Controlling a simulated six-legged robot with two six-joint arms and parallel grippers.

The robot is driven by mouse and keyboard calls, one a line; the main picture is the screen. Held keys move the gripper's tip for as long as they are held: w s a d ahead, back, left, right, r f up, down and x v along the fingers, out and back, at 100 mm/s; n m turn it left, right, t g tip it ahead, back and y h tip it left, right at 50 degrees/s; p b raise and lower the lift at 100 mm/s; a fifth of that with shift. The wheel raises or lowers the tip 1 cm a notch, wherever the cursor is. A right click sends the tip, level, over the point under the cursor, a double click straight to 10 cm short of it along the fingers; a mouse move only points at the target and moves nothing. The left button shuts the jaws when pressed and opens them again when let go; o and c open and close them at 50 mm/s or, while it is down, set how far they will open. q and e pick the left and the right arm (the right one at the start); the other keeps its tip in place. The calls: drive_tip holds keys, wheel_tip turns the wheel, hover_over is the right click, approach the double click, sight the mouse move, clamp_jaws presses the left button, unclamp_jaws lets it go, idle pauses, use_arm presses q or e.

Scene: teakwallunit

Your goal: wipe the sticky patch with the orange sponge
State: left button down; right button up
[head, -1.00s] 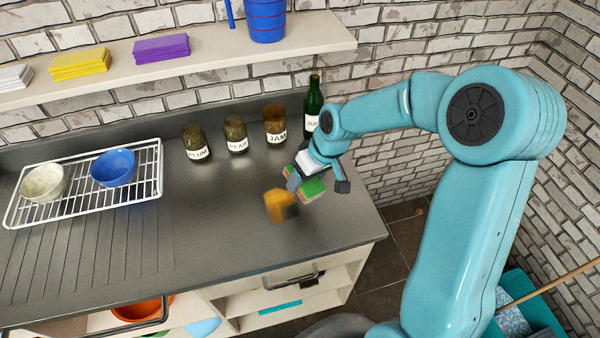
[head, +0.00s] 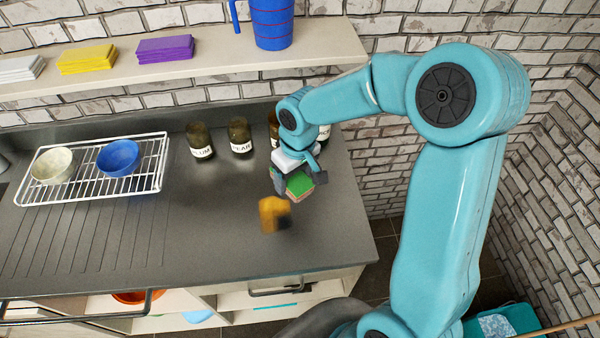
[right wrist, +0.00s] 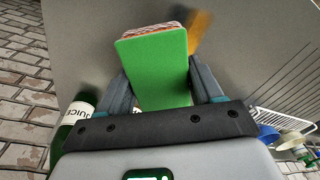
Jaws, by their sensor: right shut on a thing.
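The sponge (head: 300,184) has a green top face and a thin orange-red edge below it. My right gripper (head: 297,183) is shut on it and holds it above the counter. In the right wrist view the sponge's green face (right wrist: 155,68) sits between my two fingers. A blurry orange-brown patch (head: 270,212), seemingly the sticky patch, lies on the grey counter just in front and left of the sponge, with a dark area at its right side. In the right wrist view the patch (right wrist: 200,32) shows beyond the sponge, partly hidden. My left gripper is not in view.
Jars (head: 201,142) and a dark juice bottle (right wrist: 72,122) stand behind my gripper. A wire rack (head: 150,180) with a white bowl (head: 52,165) and a blue bowl (head: 118,158) is at left. The counter (head: 190,235) around the patch is clear.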

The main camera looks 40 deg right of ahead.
drive_tip(key=shift+w+a+r, duration=0.15)
drive_tip(key=shift+a+r, duration=0.3)
drive_tip(key=shift+a, duration=0.25)
drive_tip(key=shift+g+h, duration=0.3)
drive_tip(key=shift+d+f, duration=0.2)
drive_tip(key=shift+d+f+b, duration=0.1)
drive_tip(key=shift+f+b, duration=0.2)
drive_tip(key=shift+f, duration=0.05)
drive_tip(key=f+b, duration=0.1)
drive_tip(key=f, duration=0.1)
drive_tip(key=f+b, duration=0.1)
drive_tip(key=shift+a+f+b, duration=0.25)
drive_tip(key=shift+a+b, duration=0.05)
drive_tip(key=shift+w+d+f, duration=0.1)
drive_tip(key=shift+d+f, duration=0.1)
drive_tip(key=shift+f, duration=0.2)
drive_tip(key=shift+a+r, duration=0.1)
drive_tip(key=shift+a+r, duration=0.1)
